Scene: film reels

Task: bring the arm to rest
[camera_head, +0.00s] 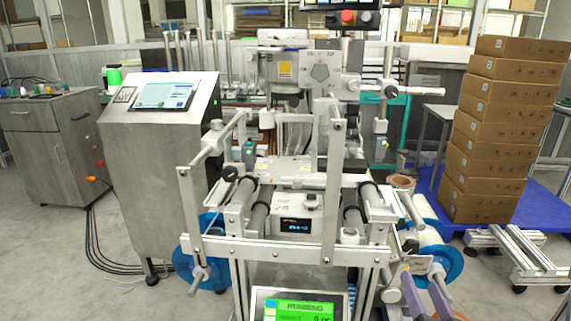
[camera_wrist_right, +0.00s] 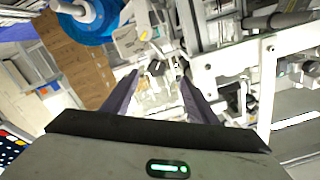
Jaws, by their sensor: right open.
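My right gripper (camera_head: 421,272) is low at the right front of the machine in the head view, beside the right blue reel (camera_head: 456,262). In the right wrist view, the two dark fingers of this gripper (camera_wrist_right: 160,76) are apart. Nothing is seen held between them; pale machine parts show beyond. A blue reel with a white core (camera_wrist_right: 92,22) shows at the upper left of that view. Another blue reel (camera_head: 184,262) sits at the machine's left side in the head view. My left gripper is not in view.
The metal machine frame (camera_head: 285,250) with rollers fills the middle. A grey cabinet with a screen (camera_head: 165,95) stands to its left. Stacked brown boxes (camera_head: 505,130) stand on a blue pallet (camera_head: 540,208) at right. An aluminium stand (camera_head: 520,255) is low at right.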

